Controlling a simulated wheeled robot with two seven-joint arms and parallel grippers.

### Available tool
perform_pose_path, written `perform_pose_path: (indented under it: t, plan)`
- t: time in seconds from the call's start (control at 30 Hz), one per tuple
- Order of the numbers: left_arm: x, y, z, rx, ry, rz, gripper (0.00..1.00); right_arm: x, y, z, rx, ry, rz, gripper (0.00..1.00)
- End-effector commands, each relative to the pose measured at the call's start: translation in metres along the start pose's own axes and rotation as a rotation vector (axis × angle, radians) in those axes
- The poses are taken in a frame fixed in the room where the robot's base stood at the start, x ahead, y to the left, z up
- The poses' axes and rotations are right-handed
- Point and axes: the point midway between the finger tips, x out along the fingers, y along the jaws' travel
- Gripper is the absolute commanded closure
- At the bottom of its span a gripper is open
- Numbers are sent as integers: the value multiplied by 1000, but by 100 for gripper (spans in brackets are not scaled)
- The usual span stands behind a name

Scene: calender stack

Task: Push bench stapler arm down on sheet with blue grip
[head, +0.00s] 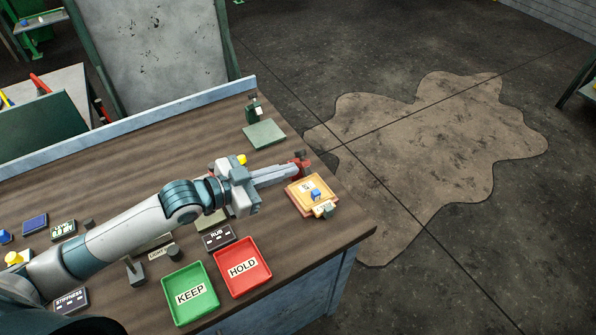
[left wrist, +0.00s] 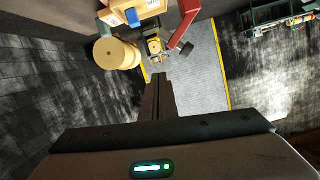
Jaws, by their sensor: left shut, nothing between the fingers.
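An orange board (head: 308,208) lies near the table's right corner, with pale sheets and a blue grip (head: 316,194) on it. A red part (head: 302,162), apparently the stapler's arm, stands just behind the board. My left gripper (head: 294,170) is shut and empty, its tips close to the red part; I cannot tell whether they touch. In the left wrist view the closed fingers (left wrist: 159,80) point toward a red bar (left wrist: 182,29), with a blue block (left wrist: 132,17) to its left. The stapler's lower part is partly hidden by the gripper. My right gripper is out of view.
A green KEEP tray (head: 172,277) and a red HOLD tray (head: 236,288) sit at the table's front. A green plate (head: 263,134) with an upright post lies behind my gripper. Several small blocks and labels stand at left. Beyond the table's right edge is floor.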

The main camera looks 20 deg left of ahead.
Motion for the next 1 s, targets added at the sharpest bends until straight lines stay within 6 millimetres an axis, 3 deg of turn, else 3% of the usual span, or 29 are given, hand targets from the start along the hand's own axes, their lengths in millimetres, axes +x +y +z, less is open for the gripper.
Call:
perform_pose_path:
  t: [0.1, 0.33, 1.0]
  plan:
    - [-20, 0, 4, 2, -2, 0, 100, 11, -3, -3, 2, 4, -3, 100]
    - [-42, -1, 2, 0, -1, 0, 100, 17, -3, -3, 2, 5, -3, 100]
    - [-47, -1, -1, 0, 1, 0, 100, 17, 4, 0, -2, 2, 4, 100]
